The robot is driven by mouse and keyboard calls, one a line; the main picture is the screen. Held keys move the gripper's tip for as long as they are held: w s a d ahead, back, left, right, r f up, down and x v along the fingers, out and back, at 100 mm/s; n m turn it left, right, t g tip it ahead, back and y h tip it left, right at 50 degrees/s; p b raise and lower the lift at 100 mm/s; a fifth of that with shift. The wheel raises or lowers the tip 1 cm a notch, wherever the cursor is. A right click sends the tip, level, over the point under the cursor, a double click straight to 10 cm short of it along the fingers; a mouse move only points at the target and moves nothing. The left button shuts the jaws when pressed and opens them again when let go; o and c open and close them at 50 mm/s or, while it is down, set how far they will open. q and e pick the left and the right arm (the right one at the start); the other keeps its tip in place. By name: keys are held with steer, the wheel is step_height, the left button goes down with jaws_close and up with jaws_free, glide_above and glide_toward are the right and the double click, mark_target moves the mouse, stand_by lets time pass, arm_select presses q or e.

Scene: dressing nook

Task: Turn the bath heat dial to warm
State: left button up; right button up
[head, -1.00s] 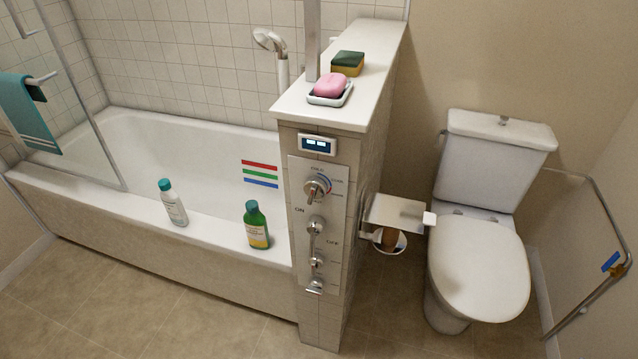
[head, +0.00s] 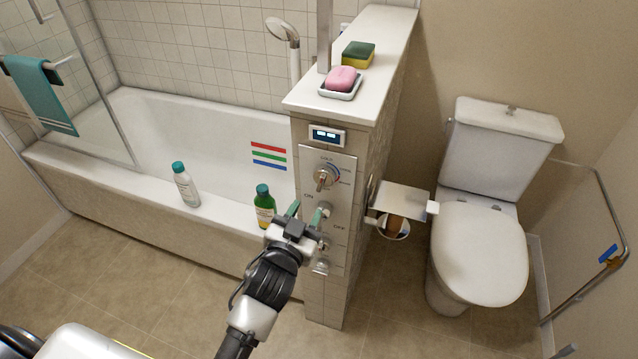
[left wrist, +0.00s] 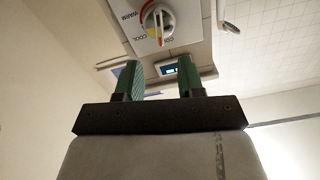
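The bath heat dial (head: 325,177) is a round silver knob on the metal control panel (head: 341,215) at the end of the tiled half wall. In the left wrist view the dial (left wrist: 157,22) shows at the top, with WARM and COOL printed beside it. Its bar stands nearly upright in that view; I cannot tell which mark it is set to. My left gripper (head: 306,212) is in front of the panel, below the dial and apart from it. Its two green fingers (left wrist: 159,78) are open, with nothing between them. My right gripper is not in view.
A small display (head: 327,136) sits above the panel. Lower controls are partly hidden behind my left gripper. A green bottle (head: 264,206) and a white bottle (head: 186,186) stand on the bathtub rim (head: 130,175). A paper holder (head: 402,199) juts out right of the panel, near the toilet (head: 484,250).

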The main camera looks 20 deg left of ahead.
mark_target(320, 184)
arm_select(q)
steer(key=w+p, duration=0.1)
steer(key=w, duration=0.7)
steer(key=shift+w+d, duration=0.15)
steer(key=shift+w, duration=0.25)
jaws_close()
